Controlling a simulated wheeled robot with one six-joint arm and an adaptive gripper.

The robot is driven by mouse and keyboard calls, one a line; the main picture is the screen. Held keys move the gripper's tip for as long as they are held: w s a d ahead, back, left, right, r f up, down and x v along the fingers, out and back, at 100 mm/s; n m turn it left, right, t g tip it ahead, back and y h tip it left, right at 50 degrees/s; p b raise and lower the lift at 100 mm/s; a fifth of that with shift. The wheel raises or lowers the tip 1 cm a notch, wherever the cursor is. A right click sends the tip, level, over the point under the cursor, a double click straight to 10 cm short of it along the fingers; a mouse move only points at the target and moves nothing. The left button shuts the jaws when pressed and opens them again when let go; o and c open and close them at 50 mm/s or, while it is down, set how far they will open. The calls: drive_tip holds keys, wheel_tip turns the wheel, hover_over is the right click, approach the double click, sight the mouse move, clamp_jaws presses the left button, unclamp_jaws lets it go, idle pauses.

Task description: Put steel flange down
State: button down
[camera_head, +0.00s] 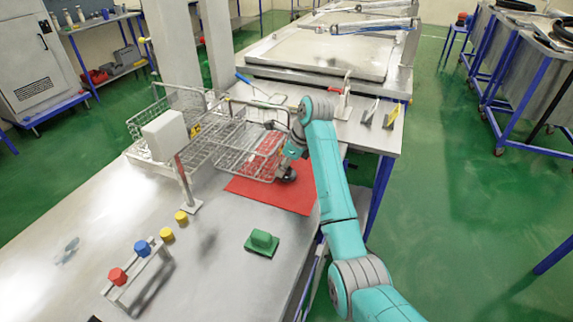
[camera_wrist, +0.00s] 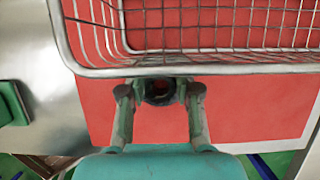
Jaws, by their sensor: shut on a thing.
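My gripper (camera_head: 287,170) is low over the red mat (camera_head: 295,198), beside the near right corner of the wire basket (camera_head: 245,150). In the wrist view, the two fingers of my gripper (camera_wrist: 159,92) close on a small dark round ring, the steel flange (camera_wrist: 158,98). The red mat (camera_wrist: 255,110) shows below the flange. I cannot tell whether the flange touches the mat.
A second wire basket (camera_head: 165,115) stands to the left, near a white box on a post (camera_head: 165,135). A green block (camera_head: 262,242), yellow knobs (camera_head: 167,234) and a rack with red and blue knobs (camera_head: 130,275) stand on the steel table. The table's right edge is close to the mat.

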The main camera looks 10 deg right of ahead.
drive_tip(key=c, duration=0.8)
unclamp_jaws()
drive_tip(key=shift+a+f, duration=0.1)
drive_tip(key=shift+a, duration=0.3)
drive_tip(key=shift+w+d+r, duration=0.1)
drive_tip(key=shift+r, duration=0.15)
